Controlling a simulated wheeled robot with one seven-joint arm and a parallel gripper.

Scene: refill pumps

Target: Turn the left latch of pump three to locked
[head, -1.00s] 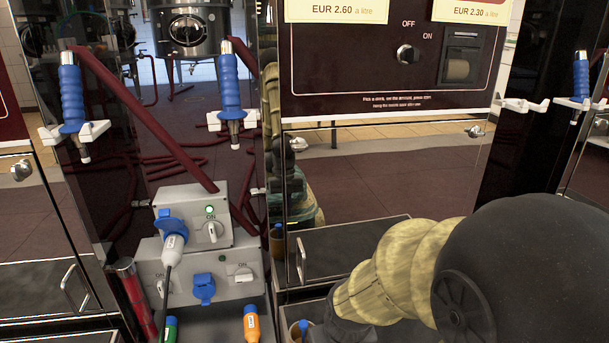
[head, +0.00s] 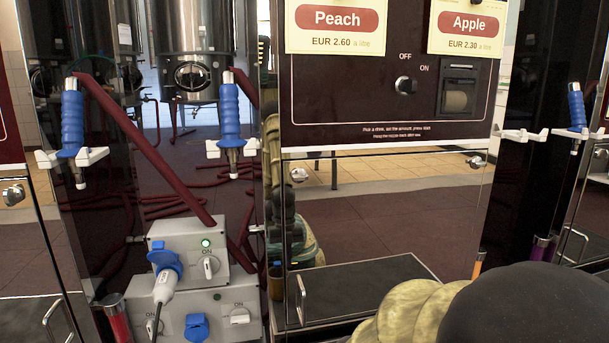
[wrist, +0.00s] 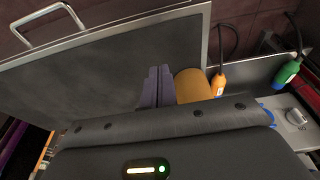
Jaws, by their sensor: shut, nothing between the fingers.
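The pump in the middle of the head view carries Peach and Apple price signs; no pump number is readable. Below its dark control panel is a glossy front cover with a small metal left latch (head: 299,175) and a right latch (head: 475,161). The left latch is too small to tell its setting; the right one looks roughly level. My gripper (wrist: 158,85) shows only in the wrist view, its fingers shut and empty, over a dark flat panel (wrist: 100,65). It is apart from both latches. In the head view only my arm shows, at the lower right.
Blue-handled nozzles (head: 229,115) hang on white holders at left. Grey socket boxes (head: 186,245) with a blue plug stand below them. A bar handle (head: 301,297) is on the pump's lower front. Orange (wrist: 218,82) and green (wrist: 287,72) connectors show in the wrist view.

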